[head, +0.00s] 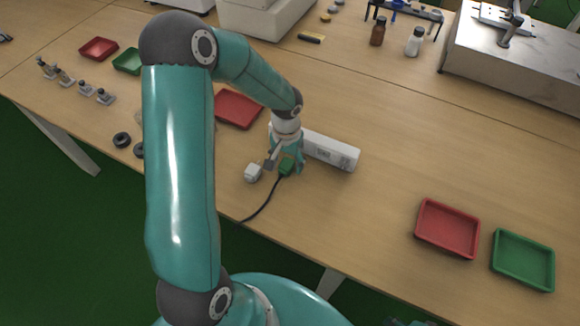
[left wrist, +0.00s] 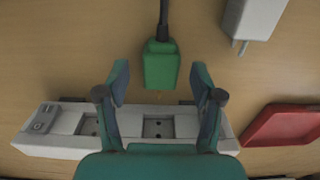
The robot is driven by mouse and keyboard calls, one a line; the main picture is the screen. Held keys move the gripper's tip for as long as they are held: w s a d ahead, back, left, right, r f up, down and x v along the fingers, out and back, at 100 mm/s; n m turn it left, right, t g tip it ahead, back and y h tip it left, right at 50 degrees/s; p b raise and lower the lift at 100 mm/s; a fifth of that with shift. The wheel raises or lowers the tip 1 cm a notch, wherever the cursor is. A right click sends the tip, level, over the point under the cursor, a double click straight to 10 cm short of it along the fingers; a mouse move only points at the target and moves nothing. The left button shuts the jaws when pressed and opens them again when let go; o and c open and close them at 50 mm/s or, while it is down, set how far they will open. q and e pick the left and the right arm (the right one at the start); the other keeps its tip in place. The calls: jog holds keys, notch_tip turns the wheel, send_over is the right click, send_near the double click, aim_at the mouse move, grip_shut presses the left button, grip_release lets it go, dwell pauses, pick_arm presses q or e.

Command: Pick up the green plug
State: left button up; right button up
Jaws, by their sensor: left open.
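The green plug (head: 287,165) lies on the table in front of the white power strip (head: 331,150), with a black cable running from it toward the front edge. In the left wrist view the green plug (left wrist: 160,68) sits between and slightly beyond my left gripper's open fingertips (left wrist: 160,80), with a gap on each side. In the head view my left gripper (head: 284,158) points down over the plug and partly hides it and the strip. The strip (left wrist: 183,126) also shows behind the fingers in the wrist view, with its sockets visible.
A white adapter (head: 253,172) lies just left of the green plug; it also shows in the wrist view (left wrist: 252,18). A red tray (head: 238,108) stands behind left. Red (head: 447,229) and green (head: 523,260) trays stand at right. The table between strip and right trays is clear.

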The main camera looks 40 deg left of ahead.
aim_at(287, 163)
pick_arm(q)
jog(key=shift+f, duration=0.1)
jog(key=shift+c, duration=0.4)
grip_shut()
notch_tip(287, 163, up, 20)
dwell(0.6)
